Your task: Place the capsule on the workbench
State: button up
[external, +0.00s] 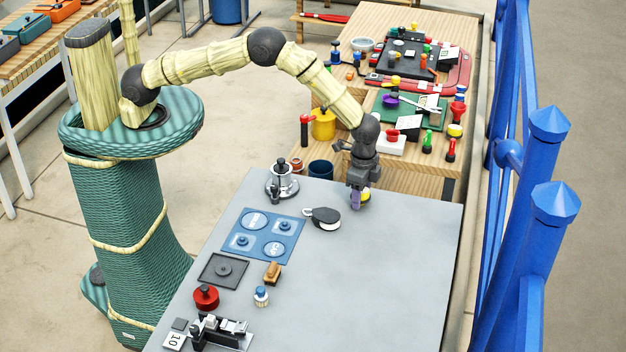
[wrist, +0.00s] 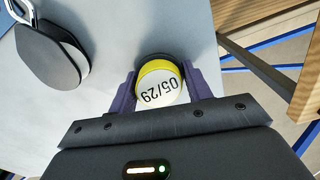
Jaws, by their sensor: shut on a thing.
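The capsule (wrist: 160,84) is a round thing with a yellow rim and a white face marked 05/29. In the wrist view it sits between the purple fingers of my gripper (wrist: 163,88), which is shut on it. In the external view my gripper (external: 357,202) points down over the far part of the grey workbench (external: 400,265), and only a bit of the yellow capsule (external: 366,195) shows behind the fingers. The capsule is at or just above the bench top; I cannot tell whether it touches.
A black and white round tool (external: 324,217) lies left of my gripper. A blue mat (external: 262,236), a silver stand (external: 282,183), a red knobbed piece (external: 206,297) and a small wooden block (external: 272,272) are farther left. The bench's right side is clear. Blue railings (external: 520,260) stand beyond it.

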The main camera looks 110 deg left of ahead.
jog(key=shift+f, duration=0.15)
jog(key=o, duration=1)
notch_tip(320, 180, up, 11)
jog(key=shift+r+b, duration=0.1)
jog(key=shift+b, duration=0.9)
jog(key=shift+r, duration=0.6)
